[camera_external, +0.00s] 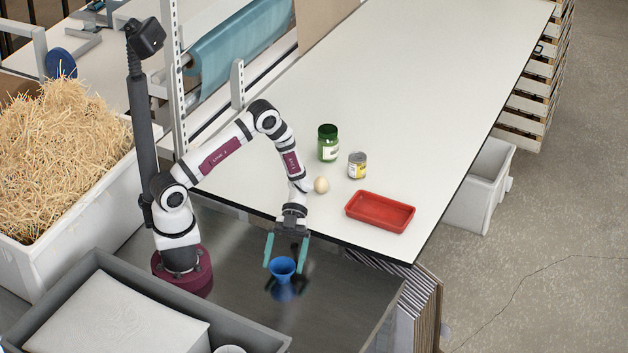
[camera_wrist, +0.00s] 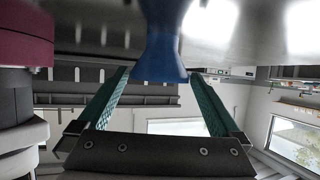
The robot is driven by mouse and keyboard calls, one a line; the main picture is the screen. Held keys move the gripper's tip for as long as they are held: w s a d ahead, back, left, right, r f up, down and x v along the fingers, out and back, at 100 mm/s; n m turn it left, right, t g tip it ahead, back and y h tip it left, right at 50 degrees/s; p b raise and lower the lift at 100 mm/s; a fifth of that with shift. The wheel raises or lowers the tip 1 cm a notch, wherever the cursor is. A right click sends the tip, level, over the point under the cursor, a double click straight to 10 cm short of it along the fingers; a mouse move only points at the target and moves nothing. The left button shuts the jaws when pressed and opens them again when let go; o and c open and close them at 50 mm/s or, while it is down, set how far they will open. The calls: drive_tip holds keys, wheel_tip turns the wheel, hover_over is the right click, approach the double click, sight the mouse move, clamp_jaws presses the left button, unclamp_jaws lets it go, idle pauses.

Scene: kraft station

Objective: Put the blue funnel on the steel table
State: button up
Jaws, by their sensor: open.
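The blue funnel (camera_external: 282,266) is at the steel table (camera_external: 235,270), wide mouth up, with a dark blue reflection below it. My gripper (camera_external: 283,268) points down over it, with its green fingers open and spread to either side of the funnel. In the wrist view the funnel (camera_wrist: 165,65) shows at the top middle, between and beyond the open fingers (camera_wrist: 165,85). A gap shows on each side, so the fingers do not appear to touch it. I cannot tell exactly how its lower end meets the table.
A white worktop (camera_external: 420,120) borders the steel table behind, holding a green jar (camera_external: 328,143), a can (camera_external: 357,165), a pale round object (camera_external: 321,185) and a red tray (camera_external: 380,211). A grey bin (camera_external: 100,262) stands front left; a straw-filled white bin (camera_external: 75,245) stands left.

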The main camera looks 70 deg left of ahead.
drive_tip(key=v, duration=0.7)
drive_tip(key=s+r+n+y, duration=0.5)
drive_tip(key=r, duration=0.4)
drive_tip(key=s+a+r+n+t+y, duration=0.3)
drive_tip(key=s+n+y, duration=0.1)
drive_tip(key=s+n, duration=0.2)
drive_tip(key=s+a+r+n+t+y, duration=0.3)
drive_tip(key=s+r+n+y, duration=0.1)
drive_tip(key=s+n, duration=0.2)
drive_tip(key=shift+a+n, duration=0.25)
drive_tip(key=shift+n, duration=0.45)
